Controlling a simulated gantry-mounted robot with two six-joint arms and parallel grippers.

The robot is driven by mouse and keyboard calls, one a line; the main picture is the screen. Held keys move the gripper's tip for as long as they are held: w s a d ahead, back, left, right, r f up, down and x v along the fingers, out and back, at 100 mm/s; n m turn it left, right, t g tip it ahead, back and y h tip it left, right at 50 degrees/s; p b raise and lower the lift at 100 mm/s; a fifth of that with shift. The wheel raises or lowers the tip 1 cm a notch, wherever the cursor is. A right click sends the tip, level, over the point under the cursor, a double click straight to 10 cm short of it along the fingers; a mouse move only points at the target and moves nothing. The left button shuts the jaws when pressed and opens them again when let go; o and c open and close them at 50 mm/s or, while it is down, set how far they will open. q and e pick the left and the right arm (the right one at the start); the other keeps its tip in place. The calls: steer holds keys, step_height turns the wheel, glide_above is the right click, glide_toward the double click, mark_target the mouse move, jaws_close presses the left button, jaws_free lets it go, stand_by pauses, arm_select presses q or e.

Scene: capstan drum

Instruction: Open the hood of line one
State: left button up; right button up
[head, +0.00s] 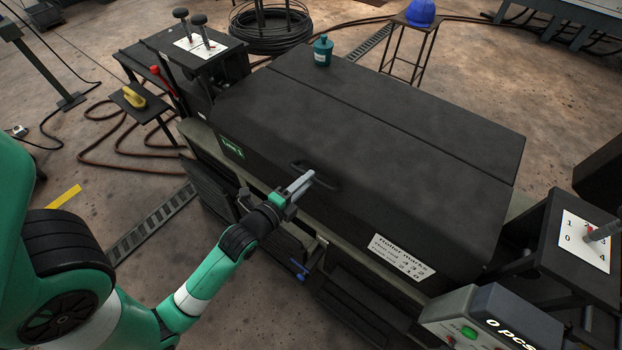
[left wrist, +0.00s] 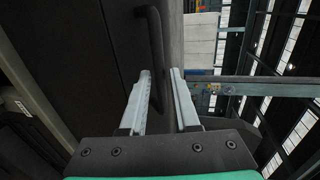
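The hood (head: 370,130) of the machine is a large dark box cover, and it is down. A green label (head: 231,147), which seems to read "Line 1", is on its front left. A dark bar handle (head: 322,178) sits on the hood's front edge. My left gripper (head: 303,183) is at the handle's left part. In the left wrist view, the two pale fingers (left wrist: 164,90) are apart, and the handle (left wrist: 155,40) runs ahead of and partly between them. Whether they touch it I cannot tell. My right gripper is not in view.
Lever panels stand at the back left (head: 200,45) and right (head: 583,240). A "0 pcs" counter box (head: 490,320) is at the front right. A blue helmet (head: 421,12) rests on a stand behind.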

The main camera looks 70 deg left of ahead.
arm_select(q)
steer(key=shift+x, duration=1.25)
jaws_close()
stand_by(0.4)
